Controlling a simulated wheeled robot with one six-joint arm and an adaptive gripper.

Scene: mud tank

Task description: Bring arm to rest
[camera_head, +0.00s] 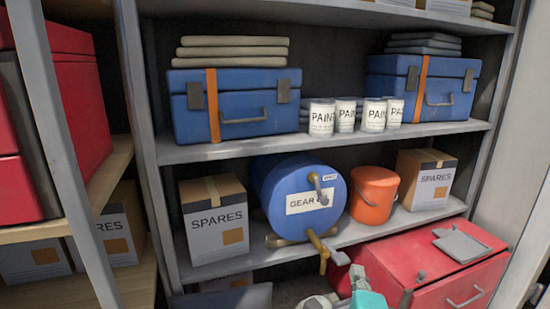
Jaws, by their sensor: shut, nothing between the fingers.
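A small part of my own arm shows at the bottom edge, right of centre, as light grey and teal links (366,297). It is in front of the lower shelf and beside the red chest. My gripper cannot be made out in this view. Whether it is near or touching anything is hidden.
A metal rack (380,143) fills the view. Its lower shelf holds a spares box (215,247), a blue gear-oil drum (275,185) with a brass tap (322,249) sticking out, and an orange bucket (373,196). A red chest (440,292) stands at the lower right.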

